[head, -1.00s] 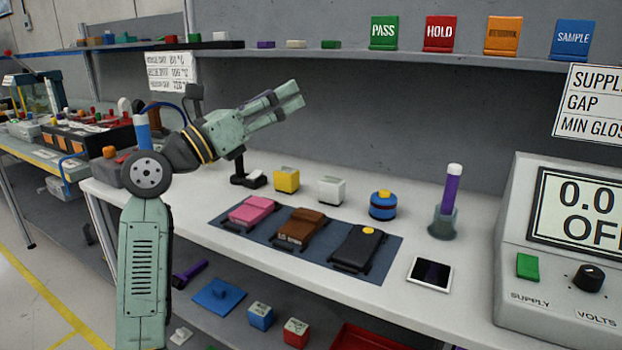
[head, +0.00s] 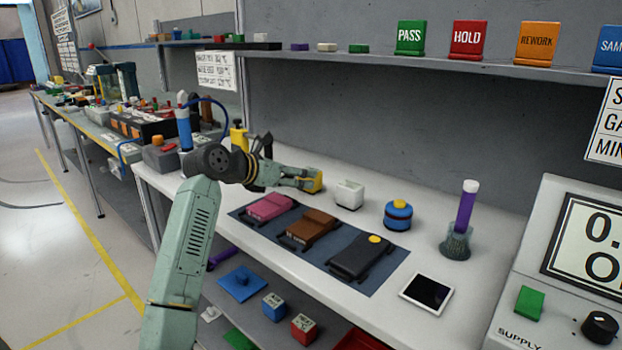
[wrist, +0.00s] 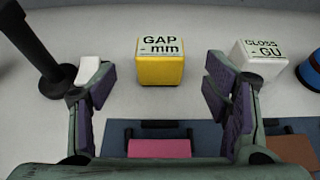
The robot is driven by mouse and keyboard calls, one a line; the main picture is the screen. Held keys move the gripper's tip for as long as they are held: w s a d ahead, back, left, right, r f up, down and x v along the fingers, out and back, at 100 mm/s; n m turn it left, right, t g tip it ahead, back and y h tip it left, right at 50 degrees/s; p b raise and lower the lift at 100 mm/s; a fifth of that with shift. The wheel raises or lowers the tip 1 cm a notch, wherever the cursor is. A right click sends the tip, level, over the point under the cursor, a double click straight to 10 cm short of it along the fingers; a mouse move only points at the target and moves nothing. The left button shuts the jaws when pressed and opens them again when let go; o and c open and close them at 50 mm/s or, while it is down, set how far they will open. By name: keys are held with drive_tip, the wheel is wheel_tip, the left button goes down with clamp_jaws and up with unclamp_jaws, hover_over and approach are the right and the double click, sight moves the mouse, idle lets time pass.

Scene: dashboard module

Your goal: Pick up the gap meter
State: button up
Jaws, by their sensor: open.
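The gap meter is a yellow cube with a white top face marked "GAP - mm". In the wrist view the gap meter (wrist: 160,66) stands on the white bench, ahead of my gripper (wrist: 168,95) and centred between its two purple-padded fingers. The fingers are wide apart and nothing is between them. In the head view my gripper (head: 314,181) is low over the bench at the gap meter (head: 318,181), whose near side it partly hides.
A white gloss meter (wrist: 260,62) stands close to the right of the gap meter. A black stand (wrist: 42,50) is at the left. A dark mat (head: 375,285) with pink, brown and black modules lies in front. A blue round item (head: 398,214) stands farther right.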

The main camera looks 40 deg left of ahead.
sight(318, 184)
drive_tip(key=p+x, duration=0.1)
drive_tip(key=x, duration=0.2)
drive_tip(key=p+x, duration=0.1)
drive_tip(key=x, duration=0.2)
drive_tip(key=shift+w+d+r, duration=0.1)
drive_tip(key=shift+w+r, duration=0.05)
drive_tip(key=shift+r, duration=0.05)
drive_tip(key=shift+w+f, duration=0.15)
drive_tip(key=shift+w, duration=0.05)
drive_tip(key=shift+c, duration=0.6)
drive_tip(key=c, duration=1.2)
